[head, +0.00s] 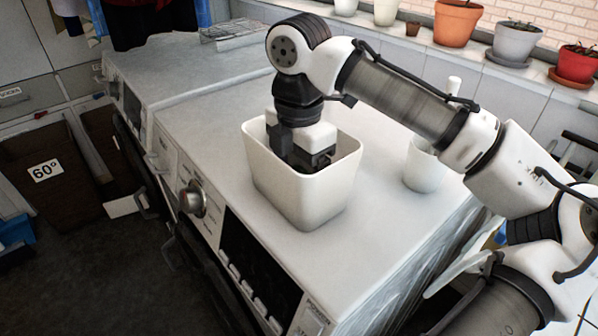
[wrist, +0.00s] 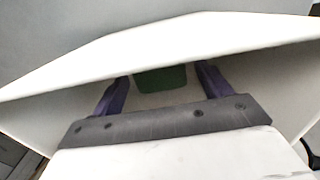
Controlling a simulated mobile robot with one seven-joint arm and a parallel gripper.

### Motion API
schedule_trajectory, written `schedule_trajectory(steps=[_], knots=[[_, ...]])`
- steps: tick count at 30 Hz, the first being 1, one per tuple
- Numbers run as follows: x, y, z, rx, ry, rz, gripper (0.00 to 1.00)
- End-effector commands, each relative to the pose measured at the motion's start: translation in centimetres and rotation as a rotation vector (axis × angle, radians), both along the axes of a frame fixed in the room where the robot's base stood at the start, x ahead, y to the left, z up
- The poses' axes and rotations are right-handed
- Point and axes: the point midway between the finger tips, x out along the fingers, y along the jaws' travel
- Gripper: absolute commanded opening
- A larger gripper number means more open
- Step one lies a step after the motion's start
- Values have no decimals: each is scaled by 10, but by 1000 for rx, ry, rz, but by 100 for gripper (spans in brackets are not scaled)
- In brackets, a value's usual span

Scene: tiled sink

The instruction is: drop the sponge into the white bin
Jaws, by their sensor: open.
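The white bin (head: 300,198) stands upright on top of a white front-loading machine. My gripper (head: 310,160) points down into the bin's mouth, and the bin's near wall hides its fingertips in the head view. In the wrist view the bin's pale rim and wall (wrist: 100,62) cross the picture, and my two purple fingers (wrist: 162,88) are spread apart. A green block, seemingly the sponge (wrist: 162,77), shows between and beyond the fingers inside the bin, with pale gaps at both sides. Its upper part is hidden by the rim.
A white cup-like container (head: 424,170) with a handle sticking out stands right of the bin. Potted plants (head: 515,42) line the back ledge. A wire rack (head: 232,32) lies at the back left. The machine top (head: 200,110) left of the bin is clear.

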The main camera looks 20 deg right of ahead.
Motion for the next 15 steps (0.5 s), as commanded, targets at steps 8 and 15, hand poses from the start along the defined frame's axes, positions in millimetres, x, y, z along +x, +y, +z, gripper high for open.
schedule_trajectory(steps=[8,15], knots=[[1,0,62,0,-3,-2,77],[0,0,108,-3,-2,-4,77]])
